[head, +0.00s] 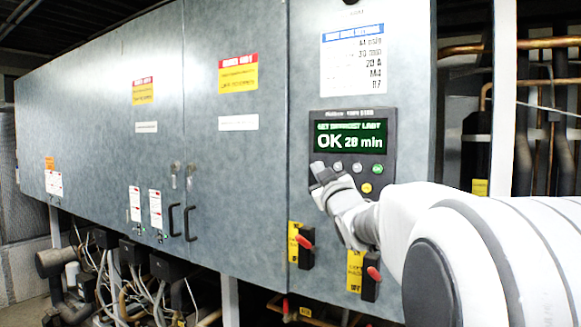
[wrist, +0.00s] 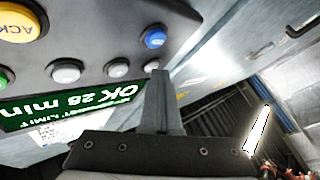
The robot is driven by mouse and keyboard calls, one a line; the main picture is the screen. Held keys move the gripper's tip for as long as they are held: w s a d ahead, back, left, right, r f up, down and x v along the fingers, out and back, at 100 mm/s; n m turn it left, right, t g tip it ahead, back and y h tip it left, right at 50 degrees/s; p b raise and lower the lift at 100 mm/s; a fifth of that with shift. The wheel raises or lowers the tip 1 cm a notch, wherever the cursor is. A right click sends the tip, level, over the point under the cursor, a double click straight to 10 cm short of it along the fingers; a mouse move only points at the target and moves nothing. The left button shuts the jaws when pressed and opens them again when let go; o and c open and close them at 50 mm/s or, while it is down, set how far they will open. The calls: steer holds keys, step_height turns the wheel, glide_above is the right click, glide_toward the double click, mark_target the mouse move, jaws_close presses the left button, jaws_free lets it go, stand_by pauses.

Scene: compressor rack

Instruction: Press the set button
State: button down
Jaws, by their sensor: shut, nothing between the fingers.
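A dark control panel (head: 390,130) on the grey cabinet has a green-lit display (head: 350,143) reading "OK 28 min". Below it are white buttons (head: 338,167), a green button (head: 378,168) and a yellow button (head: 366,188). The wrist view shows them upside down: a yellow button (wrist: 20,22) marked "ACK", several white buttons (wrist: 67,70) and a blue button (wrist: 155,37). I cannot read which one is the set button. My gripper (head: 317,168) is shut and empty at the panel's lower left. In the wrist view its tip (wrist: 160,74) appears just below the blue button, covering part of the panel; contact cannot be told.
Two red-handled switches (head: 306,242) on yellow plates sit below the panel. Cabinet doors with black handles (head: 189,223) stand to the left. Pipes (head: 550,43) run at the right, and cables (head: 105,275) hang below the cabinet. The cabinet face left of the panel is mostly flat.

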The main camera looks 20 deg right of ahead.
steer(key=shift+f, duration=0.1)
steer(key=shift+s+a+b, duration=0.5)
steer(key=shift+a+b, duration=0.1)
steer(key=shift+b, duration=0.1)
steer(key=s+a+b, duration=0.1)
steer(key=a, duration=0.1)
steer(key=s+a+b, duration=0.2)
steer(key=shift+b, duration=0.3)
stand_by(0.6)
